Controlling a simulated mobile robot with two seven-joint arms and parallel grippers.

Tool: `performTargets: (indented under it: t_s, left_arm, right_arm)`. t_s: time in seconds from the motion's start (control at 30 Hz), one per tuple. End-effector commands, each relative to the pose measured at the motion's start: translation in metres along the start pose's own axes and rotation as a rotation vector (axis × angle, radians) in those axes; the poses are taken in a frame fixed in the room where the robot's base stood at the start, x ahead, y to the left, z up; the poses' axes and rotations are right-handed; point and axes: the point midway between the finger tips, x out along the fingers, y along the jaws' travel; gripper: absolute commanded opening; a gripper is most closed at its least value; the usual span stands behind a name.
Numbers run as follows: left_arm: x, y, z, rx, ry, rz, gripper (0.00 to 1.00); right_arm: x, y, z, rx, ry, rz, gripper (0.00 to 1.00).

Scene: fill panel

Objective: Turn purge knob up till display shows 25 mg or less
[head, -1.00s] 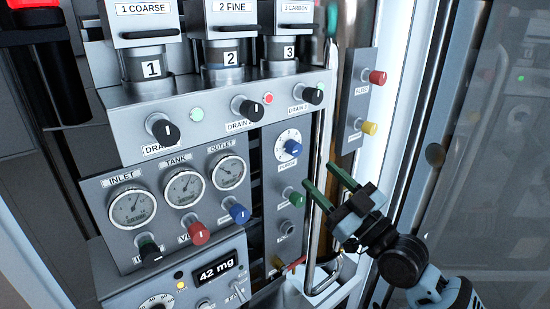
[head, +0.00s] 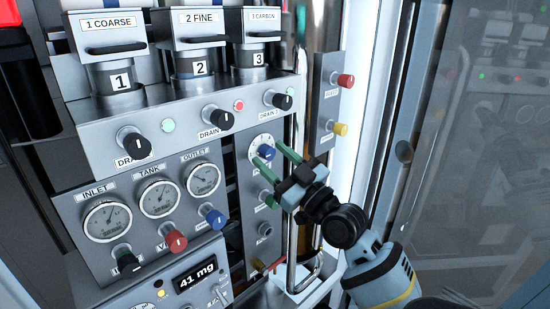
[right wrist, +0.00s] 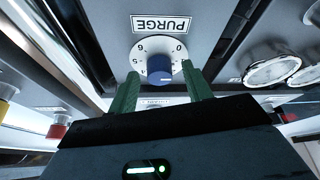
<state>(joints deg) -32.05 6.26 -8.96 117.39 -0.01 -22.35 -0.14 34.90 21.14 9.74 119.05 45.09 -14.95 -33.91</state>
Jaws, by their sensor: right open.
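The purge knob (head: 267,152) is blue, on a white numbered dial (head: 261,141) on the narrow upright panel. It also shows in the right wrist view (right wrist: 160,68), near the upside-down PURGE label (right wrist: 162,24). My right gripper (head: 271,156) is open, its green fingers on either side of the knob. In the right wrist view my right gripper (right wrist: 160,72) spans the knob; I cannot tell whether the fingers touch it. The display (head: 195,274) reads 41 mg. My left gripper is not in view.
A green knob (head: 268,197) sits just below the purge knob. Red (head: 345,81) and yellow (head: 340,129) knobs are on a panel to the right. A metal pipe (head: 297,230) runs beside the panel. Gauges (head: 108,221) and drain knobs (head: 132,141) are to the left.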

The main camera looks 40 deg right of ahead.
Motion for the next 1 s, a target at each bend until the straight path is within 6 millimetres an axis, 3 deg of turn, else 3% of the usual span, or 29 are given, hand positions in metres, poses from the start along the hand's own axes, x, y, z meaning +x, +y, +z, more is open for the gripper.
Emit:
performTargets:
  t_s: [0.23, 0.57, 1.0]
  left_arm:
    - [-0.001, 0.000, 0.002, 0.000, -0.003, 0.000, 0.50]
    - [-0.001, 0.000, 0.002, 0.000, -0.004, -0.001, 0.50]
    - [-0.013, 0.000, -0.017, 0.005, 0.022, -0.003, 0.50]
  right_arm:
    - [0.000, 0.000, 0.000, 0.000, 0.000, 0.000, 0.48]
    - [0.000, 0.000, 0.000, 0.000, 0.000, 0.000, 0.05]
    - [0.002, 0.000, -0.004, 0.101, -0.002, 0.041, 0.05]
